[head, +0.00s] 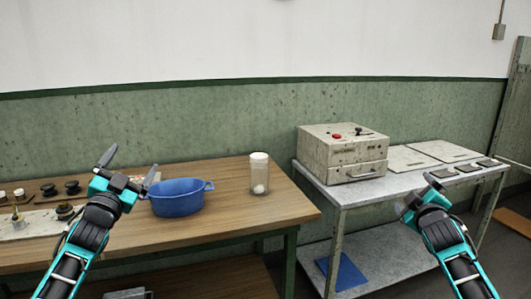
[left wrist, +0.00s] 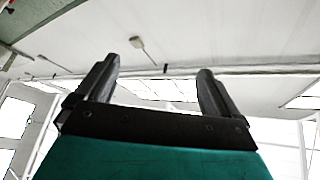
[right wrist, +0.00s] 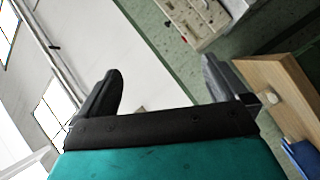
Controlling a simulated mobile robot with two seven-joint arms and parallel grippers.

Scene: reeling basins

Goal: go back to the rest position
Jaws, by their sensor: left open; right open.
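My left gripper (head: 128,166) is raised in front of the wooden table, left of the blue basin in the head view. Its fingers are apart and nothing is between them; the left wrist view (left wrist: 158,88) shows only ceiling and wall beyond them. My right gripper (head: 418,190) is in front of the grey metal table, its fingertips partly hidden in the head view. In the right wrist view (right wrist: 165,88) its fingers are apart and empty.
On the wooden table (head: 240,208) stand a blue basin (head: 176,199), a white-lidded jar (head: 259,174) and small dark items at left. The grey table (head: 384,186) holds a box with a red button (head: 342,153) and flat plates. A gap separates the tables.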

